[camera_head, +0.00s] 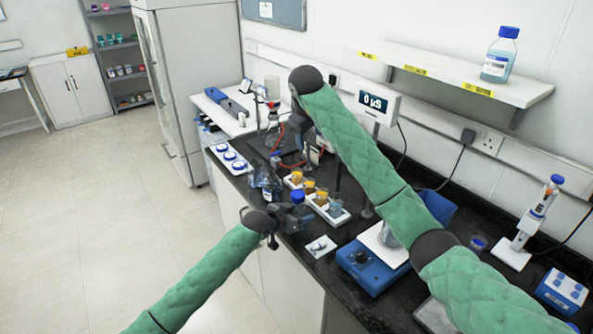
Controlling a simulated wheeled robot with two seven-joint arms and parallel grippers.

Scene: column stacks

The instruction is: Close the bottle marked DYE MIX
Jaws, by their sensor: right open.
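No label reading DYE MIX is legible from here. Small clear-blue bottles (267,184) stand on the dark bench behind my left gripper. A blue cap (298,196) shows right beside that gripper; I cannot tell whether it sits on a bottle or is held. My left gripper (287,214) is low over the bench's front edge, its fingers too small and dark to read. My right arm reaches up and over the bench, and my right gripper (306,142) hangs down near the back, open. A larger blue-capped bottle (498,55) stands on the wall shelf.
A white rack (327,213) holds several small jars with orange or pale contents. A white pad (320,246) lies in front. A blue device (370,267), a flask (273,125), a pipette stand (511,253) and a display (376,103) crowd the bench. The floor (90,215) at left is clear.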

